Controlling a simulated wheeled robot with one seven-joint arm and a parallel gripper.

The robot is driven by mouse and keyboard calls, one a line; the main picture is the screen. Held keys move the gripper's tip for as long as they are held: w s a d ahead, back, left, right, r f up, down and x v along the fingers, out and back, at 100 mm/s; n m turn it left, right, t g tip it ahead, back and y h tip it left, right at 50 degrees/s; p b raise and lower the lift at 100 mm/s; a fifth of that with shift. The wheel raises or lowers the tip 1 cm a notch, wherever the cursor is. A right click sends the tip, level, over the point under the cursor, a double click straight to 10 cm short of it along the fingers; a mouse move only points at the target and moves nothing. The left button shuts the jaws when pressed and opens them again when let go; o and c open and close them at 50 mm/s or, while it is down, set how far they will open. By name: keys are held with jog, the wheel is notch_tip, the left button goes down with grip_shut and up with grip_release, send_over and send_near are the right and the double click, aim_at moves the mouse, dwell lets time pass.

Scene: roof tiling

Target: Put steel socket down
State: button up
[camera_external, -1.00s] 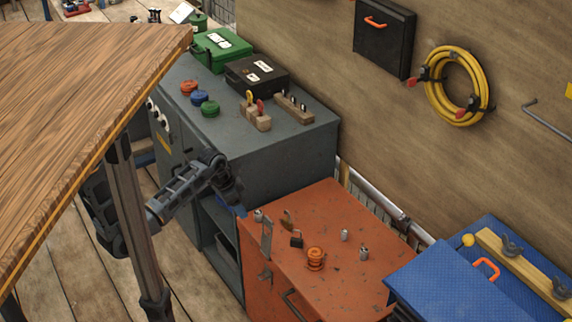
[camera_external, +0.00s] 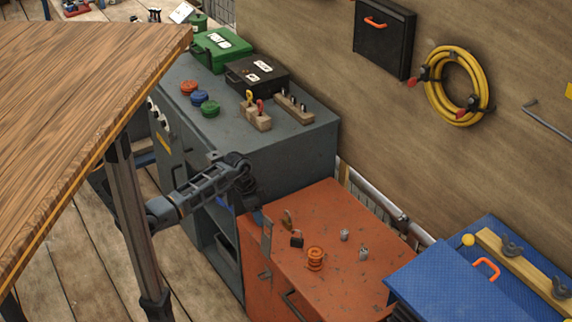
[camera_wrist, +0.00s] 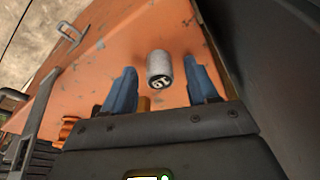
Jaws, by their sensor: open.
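A steel socket (camera_wrist: 160,67), a small grey cylinder with a dark marked end, sits over the orange cabinet top in the wrist view. My gripper (camera_wrist: 163,88) is open, its two blue fingers on either side of the socket with a visible gap at each side. In the external view my gripper (camera_external: 254,206) is low at the back left corner of the orange cabinet (camera_external: 325,210), and this socket is hidden there. Two other steel sockets, one (camera_external: 344,235) and another (camera_external: 364,253), stand farther right on the top.
An orange spool-like part (camera_external: 315,258) and a padlock (camera_external: 296,239) are on the cabinet top. A metal hasp (camera_external: 266,240) is at its left edge. The taller grey cabinet (camera_external: 290,150) stands close behind, and a blue case (camera_external: 455,285) is at right.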

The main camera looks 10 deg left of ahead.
jog(key=shift+f, duration=0.2)
grip_shut()
dwell(0.4)
